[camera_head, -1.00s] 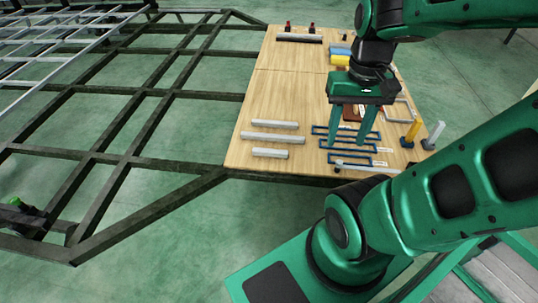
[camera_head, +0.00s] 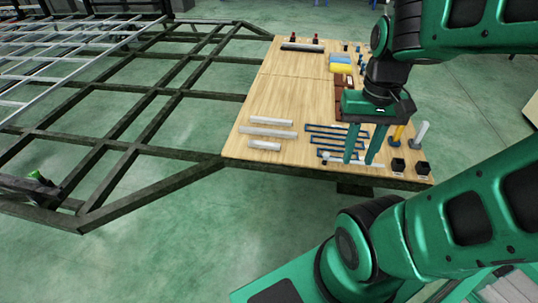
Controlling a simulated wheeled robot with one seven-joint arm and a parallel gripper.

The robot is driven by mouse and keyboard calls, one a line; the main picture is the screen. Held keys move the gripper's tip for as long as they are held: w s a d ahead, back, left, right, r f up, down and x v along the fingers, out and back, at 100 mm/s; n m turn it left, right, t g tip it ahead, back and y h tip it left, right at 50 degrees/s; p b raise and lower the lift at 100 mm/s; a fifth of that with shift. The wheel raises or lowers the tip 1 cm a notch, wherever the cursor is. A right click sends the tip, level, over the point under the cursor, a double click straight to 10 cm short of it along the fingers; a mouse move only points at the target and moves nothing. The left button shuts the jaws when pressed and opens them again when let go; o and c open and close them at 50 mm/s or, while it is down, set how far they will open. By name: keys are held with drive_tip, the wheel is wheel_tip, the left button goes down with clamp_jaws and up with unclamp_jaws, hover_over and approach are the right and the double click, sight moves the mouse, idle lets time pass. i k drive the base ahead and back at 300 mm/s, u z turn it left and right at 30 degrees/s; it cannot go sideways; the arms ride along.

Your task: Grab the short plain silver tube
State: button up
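Several silver tubes lie on the wooden board (camera_head: 285,90), three of them side by side at its left front. The shortest of these, a short silver tube (camera_head: 264,145), is nearest the front edge. A longer silver tube (camera_head: 266,132) lies just behind it, and another silver tube (camera_head: 272,121) lies behind that. My gripper (camera_head: 360,161) points down over the right front of the board, right of the three tubes. Its two fingers are apart, with nothing seen held between them. The fingers partly hide what lies behind them.
Blue rectangular outlines (camera_head: 330,140) lie between the tubes and my gripper. A thin silver rod (camera_head: 340,160) lies by the fingers. Two black blocks (camera_head: 398,166) and upright yellow and white posts (camera_head: 421,131) stand at the right. A dark metal frame (camera_head: 120,146) fills the left.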

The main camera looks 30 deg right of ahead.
sight(253, 143)
drive_tip(key=i, duration=1.25)
drive_tip(key=z, duration=0.65)
